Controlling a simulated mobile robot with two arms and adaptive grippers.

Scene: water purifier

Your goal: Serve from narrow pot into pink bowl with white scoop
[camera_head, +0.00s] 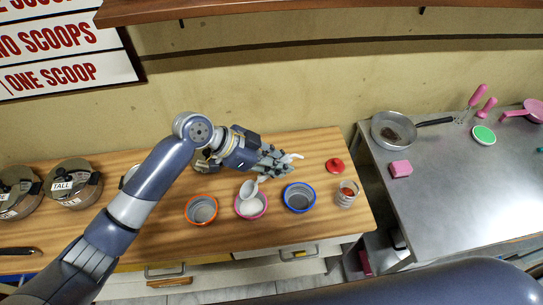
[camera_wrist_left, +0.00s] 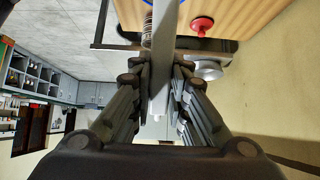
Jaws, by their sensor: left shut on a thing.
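My left gripper (camera_head: 272,160) is shut on the handle of the white scoop (camera_head: 249,187). Its fingers also show closed around the pale handle (camera_wrist_left: 164,85) in the left wrist view. The scoop's cup hangs tilted over the pink bowl (camera_head: 263,211), at its back rim; I cannot tell if they touch. White contents show inside the pink bowl. Lidded pots (camera_head: 75,190) stand at the left, one with a label reading "TALL". Another pot is partly hidden behind my left arm, and I cannot tell which is the narrow one. My right gripper is not in view.
An orange-rimmed bowl (camera_head: 201,222) and a blue-rimmed bowl (camera_head: 312,199) flank the pink one. A glass jar (camera_head: 346,193) and a red lid (camera_head: 335,165) are to the right. A metal table (camera_head: 450,190) holds a pan (camera_head: 380,128) and a pink block (camera_head: 400,169).

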